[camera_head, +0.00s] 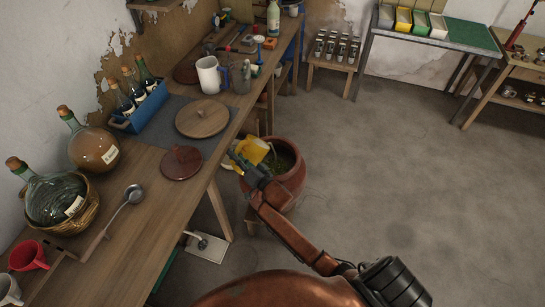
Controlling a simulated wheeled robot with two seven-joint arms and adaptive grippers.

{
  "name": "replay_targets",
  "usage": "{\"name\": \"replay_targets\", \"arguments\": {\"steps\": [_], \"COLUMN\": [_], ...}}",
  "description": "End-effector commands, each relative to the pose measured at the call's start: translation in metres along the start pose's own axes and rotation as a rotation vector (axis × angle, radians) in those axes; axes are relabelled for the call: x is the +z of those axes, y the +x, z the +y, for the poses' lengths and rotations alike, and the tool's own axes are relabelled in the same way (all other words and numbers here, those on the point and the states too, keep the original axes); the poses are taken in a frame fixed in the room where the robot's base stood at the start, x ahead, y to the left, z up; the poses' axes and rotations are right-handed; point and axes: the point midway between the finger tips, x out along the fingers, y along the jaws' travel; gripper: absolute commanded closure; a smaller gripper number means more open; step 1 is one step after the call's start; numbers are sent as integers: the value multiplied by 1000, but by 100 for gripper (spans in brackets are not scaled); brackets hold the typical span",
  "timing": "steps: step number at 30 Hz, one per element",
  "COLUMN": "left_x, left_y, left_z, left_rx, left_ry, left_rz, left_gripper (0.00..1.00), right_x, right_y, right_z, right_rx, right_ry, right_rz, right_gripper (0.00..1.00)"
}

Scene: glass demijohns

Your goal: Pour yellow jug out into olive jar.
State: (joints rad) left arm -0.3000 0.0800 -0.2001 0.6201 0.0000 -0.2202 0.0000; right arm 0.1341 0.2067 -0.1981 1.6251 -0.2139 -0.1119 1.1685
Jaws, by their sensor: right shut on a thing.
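The yellow jug (254,149) is at the left side of the olive jar's mouth, above its rim. It looks tilted toward the jar, but the arm partly hides it. My right gripper (240,163) is shut on the jug at its near side. The olive jar (291,193) is a wide reddish-brown clay pot beside the long bench. Its mouth is open and shows dark green contents. Whether liquid is running from the jug is too small to tell. My left gripper is not in view.
The long wooden bench (150,235) runs along the left wall, close to the jar. It holds a round wooden lid (202,118), a dark red lid (181,163), a white jug (209,75), demijohns (94,148) and a ladle (124,207). The floor right of the jar is clear.

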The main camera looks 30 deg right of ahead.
Motion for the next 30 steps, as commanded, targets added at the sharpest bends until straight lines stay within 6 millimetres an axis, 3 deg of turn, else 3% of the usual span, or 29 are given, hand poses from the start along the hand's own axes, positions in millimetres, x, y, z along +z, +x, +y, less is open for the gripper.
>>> {"name": "replay_targets", "arguments": {"steps": [30], "left_x": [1], "left_y": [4], "left_z": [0], "left_rx": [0], "left_ry": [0], "left_rz": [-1], "left_gripper": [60], "right_x": [-7], "right_y": [1], "right_z": [2], "right_rx": [-8], "right_ry": [80], "right_rz": [5], "right_gripper": [100]}}
